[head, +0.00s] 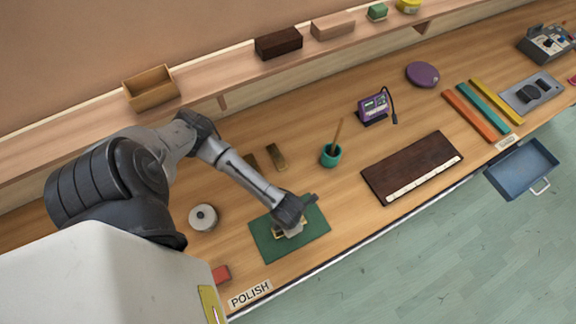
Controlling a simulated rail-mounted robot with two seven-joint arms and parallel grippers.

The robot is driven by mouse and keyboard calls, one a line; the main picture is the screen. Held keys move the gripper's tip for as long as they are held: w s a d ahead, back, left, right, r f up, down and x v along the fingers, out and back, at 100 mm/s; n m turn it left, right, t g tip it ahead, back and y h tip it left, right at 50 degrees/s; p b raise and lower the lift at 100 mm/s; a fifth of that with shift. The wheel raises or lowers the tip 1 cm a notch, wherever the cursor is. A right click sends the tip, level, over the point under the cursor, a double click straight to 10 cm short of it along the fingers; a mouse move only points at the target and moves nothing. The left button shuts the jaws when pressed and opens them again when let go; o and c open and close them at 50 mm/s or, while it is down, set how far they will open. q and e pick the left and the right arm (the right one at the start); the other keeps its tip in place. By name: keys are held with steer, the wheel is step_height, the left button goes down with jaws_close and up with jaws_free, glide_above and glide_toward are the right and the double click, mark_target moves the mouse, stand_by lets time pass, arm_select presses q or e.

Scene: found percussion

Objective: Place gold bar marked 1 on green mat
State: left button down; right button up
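The green mat (264,242) lies flat on the bench near its front edge. My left gripper (289,232) is over the mat, pointing down. A small gold-coloured piece (277,237) shows at its fingers, low over or on the mat; its mark cannot be read. The wrist hides most of the fingers, so I cannot tell whether they grip it. Two dull brown-gold bars, one (277,157) beside the other (251,161), lie on the bench behind the mat, with no readable mark. My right gripper is not in view.
A teal cup (330,156) with a stick stands right of the mat, a round white-grey object (203,217) left of it. A red block (221,273) and a POLISH label (250,294) are at the front. A dark keyed board (412,168) lies farther right.

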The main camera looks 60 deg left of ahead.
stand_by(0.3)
arm_select(q)
steer(key=c, duration=0.6)
jaws_free()
steer(key=shift+f, duration=0.1)
step_height(320, 180, up, 12)
steer(key=d+r+n+t+h, duration=0.3)
steer(key=d+n, duration=0.7)
steer(key=n, duration=0.5)
steer(key=s+a+n+y, duration=0.1)
steer(key=a+n, duration=0.3)
steer(key=n, duration=0.5)
steer(key=s+a+f+n+y, duration=0.1)
steer(key=s+a+n, duration=0.2)
steer(key=n, duration=0.6)
steer(key=shift+a+t+y+p, duration=0.3)
steer(key=shift+a+y, duration=0.1)
steer(key=shift+a, duration=0.65)
